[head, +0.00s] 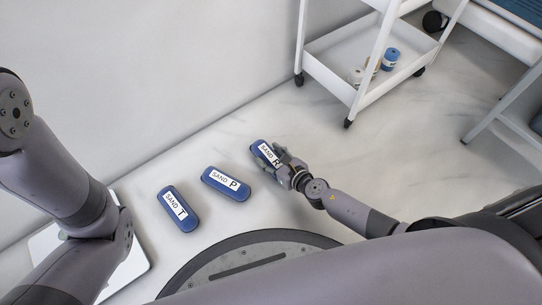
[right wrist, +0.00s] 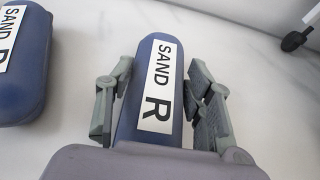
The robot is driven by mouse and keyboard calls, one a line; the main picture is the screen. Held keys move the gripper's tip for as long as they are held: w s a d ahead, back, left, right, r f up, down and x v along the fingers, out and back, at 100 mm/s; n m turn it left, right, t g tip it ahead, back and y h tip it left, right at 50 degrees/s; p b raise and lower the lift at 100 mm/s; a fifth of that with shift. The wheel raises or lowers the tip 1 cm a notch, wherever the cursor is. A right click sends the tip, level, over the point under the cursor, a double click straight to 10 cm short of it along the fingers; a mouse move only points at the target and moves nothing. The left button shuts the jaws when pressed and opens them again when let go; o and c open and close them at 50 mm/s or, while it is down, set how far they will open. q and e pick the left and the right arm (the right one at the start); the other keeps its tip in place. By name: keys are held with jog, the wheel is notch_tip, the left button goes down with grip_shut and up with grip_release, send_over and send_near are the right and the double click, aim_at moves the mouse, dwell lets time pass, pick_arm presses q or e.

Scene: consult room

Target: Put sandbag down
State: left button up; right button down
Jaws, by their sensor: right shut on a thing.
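A blue sandbag labelled "SAND R" (head: 264,152) is in my right gripper (head: 281,164) in the head view. In the right wrist view the same sandbag (right wrist: 159,85) lies lengthwise between the two fingers of my right gripper (right wrist: 163,100), which is shut on its sides. It is at or just above the floor; I cannot tell whether it touches. A blue sandbag labelled "SAND P" (head: 226,184) lies on the floor to its left. Another, labelled "SAND T" (head: 178,209), lies further left. My left arm shows at the left, but its gripper is not in view.
A white trolley (head: 338,52) on black castors stands beyond, with several small rolls (head: 390,58) on its lower shelf. A wall (head: 170,70) runs behind the sandbags. A couch frame (head: 500,100) is at the right. The floor (head: 410,155) right of the gripper is clear.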

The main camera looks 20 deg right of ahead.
jog(key=shift+w, duration=0.1)
jog(key=c, duration=0.8)
grip_release()
jog(key=shift+f, duration=0.15)
jog(key=shift+o, duration=0.2)
jog(key=shift+r, duration=0.2)
jog(key=p+v, duration=0.2)
jog(key=v, duration=1)
